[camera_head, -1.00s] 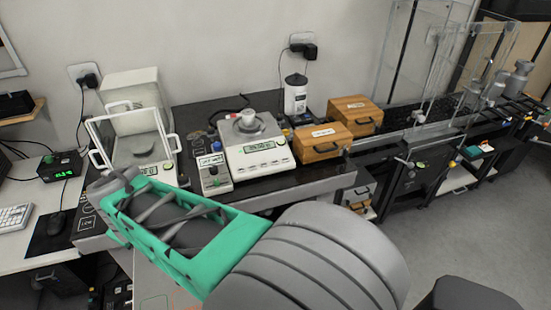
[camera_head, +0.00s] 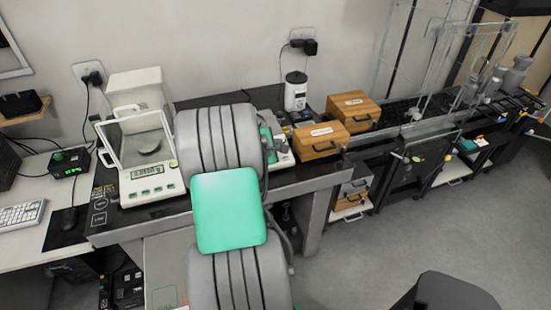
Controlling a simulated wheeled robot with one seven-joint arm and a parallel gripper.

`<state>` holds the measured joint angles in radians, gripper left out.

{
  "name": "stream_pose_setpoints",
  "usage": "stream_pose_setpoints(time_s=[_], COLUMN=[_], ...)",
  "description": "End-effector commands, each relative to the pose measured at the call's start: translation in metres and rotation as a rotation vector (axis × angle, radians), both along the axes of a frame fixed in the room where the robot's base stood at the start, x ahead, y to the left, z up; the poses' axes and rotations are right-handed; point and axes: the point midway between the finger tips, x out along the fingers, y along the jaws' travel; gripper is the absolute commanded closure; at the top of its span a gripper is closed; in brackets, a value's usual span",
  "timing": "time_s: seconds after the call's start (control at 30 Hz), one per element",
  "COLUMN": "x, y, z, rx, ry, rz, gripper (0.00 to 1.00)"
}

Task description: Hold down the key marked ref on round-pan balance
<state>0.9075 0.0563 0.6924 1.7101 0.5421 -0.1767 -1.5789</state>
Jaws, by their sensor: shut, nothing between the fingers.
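The white balance with the open round pan, which I take for the round-pan balance (camera_head: 286,159), stands on the dark bench left of the wooden boxes. My arm hides most of it; only its right edge shows. Its pan, its display and the key marked ref are hidden. My gripper is not seen; it is behind my own grey and green arm links, so whether it touches a key cannot be told.
A glass-shielded balance (camera_head: 152,190) with a lit display stands to the left. Two wooden boxes (camera_head: 320,142) (camera_head: 353,108) and a white canister (camera_head: 296,92) stand right and behind. The bench's front edge (camera_head: 320,183) runs below them.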

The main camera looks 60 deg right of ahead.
Motion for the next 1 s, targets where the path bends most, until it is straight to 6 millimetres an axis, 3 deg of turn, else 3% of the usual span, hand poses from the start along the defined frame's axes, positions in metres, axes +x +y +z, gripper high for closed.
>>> stream_pose_setpoints(time_s=[0.27,0.7,1.0], x=[0.002,0.015,0.020], y=[0.000,-0.012,-0.017], z=[-0.007,-0.068,-0.085], rx=[0.002,0.002,0.002], ry=[-0.002,-0.004,-0.005], rz=[0.000,0.001,0.000], gripper=[1.00,1.00,1.00])
